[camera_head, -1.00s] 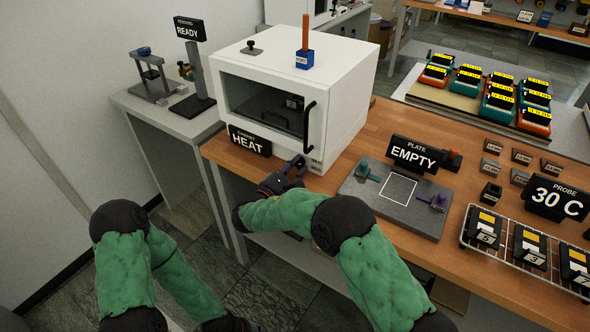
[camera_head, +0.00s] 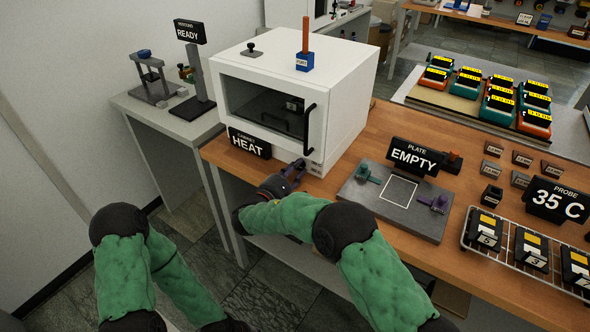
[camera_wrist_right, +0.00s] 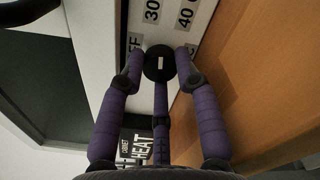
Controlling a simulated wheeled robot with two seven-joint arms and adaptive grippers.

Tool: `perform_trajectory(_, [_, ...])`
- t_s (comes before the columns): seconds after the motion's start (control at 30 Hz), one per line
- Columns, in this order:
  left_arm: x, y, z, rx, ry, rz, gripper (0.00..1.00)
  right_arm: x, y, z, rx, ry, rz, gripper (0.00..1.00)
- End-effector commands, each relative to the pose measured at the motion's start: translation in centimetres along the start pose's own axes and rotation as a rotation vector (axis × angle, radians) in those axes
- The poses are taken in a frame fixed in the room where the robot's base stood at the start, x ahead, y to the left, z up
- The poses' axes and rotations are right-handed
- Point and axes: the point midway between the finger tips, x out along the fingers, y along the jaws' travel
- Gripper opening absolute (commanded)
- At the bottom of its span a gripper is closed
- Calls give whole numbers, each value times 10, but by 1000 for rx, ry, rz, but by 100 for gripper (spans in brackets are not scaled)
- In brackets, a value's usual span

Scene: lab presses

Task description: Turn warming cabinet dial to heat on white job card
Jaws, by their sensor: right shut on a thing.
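The white warming cabinet (camera_head: 345,100) stands on the wooden bench, its door closed. Its black round dial (camera_wrist_right: 160,63) has a white mark and sits on a panel labelled 30 and 40, with other labels partly covered. My right gripper (camera_head: 297,168) is at the cabinet's lower front corner. In the right wrist view its purple fingers (camera_wrist_right: 160,75) are shut on the dial. The cabinet sign (camera_head: 249,143) reads HEAT. The probe sign (camera_head: 556,199) reads 35 C. I cannot pick out the white job card. My left gripper is out of view; only that arm shows.
A grey plate (camera_head: 393,210) with an EMPTY sign (camera_head: 413,156) lies right of my right gripper. A wire rack (camera_head: 515,250) with several black blocks is at the right. A blue block (camera_head: 304,62) with an orange handle stands on the cabinet.

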Motion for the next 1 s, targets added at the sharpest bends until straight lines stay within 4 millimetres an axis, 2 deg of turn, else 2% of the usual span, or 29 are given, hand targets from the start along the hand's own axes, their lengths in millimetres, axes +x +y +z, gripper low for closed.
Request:
perform_trajectory(0.17, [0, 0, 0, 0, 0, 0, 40, 0, 0, 1, 0, -3, -1, 0])
perform_trajectory(0.2, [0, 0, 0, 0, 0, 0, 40, 0, 0, 1, 0, -3, -2, 41])
perform_trajectory(0.23, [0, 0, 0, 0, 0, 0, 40, 0, 0, 1, -1, -3, -2, 43])
perform_trajectory(0.53, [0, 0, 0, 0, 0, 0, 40, 0, 0, 0, -2, -1, -1, 43])
perform_trajectory(0.67, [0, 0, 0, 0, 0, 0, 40, -7, 0, 0, -1, 0, 0, 43])
perform_trajectory(0.77, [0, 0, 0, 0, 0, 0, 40, -21, 1, 0, -1, 0, 2, 43])
perform_trajectory(1.0, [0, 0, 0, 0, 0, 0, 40, -69, 1, 0, -2, 1, 3, 43])
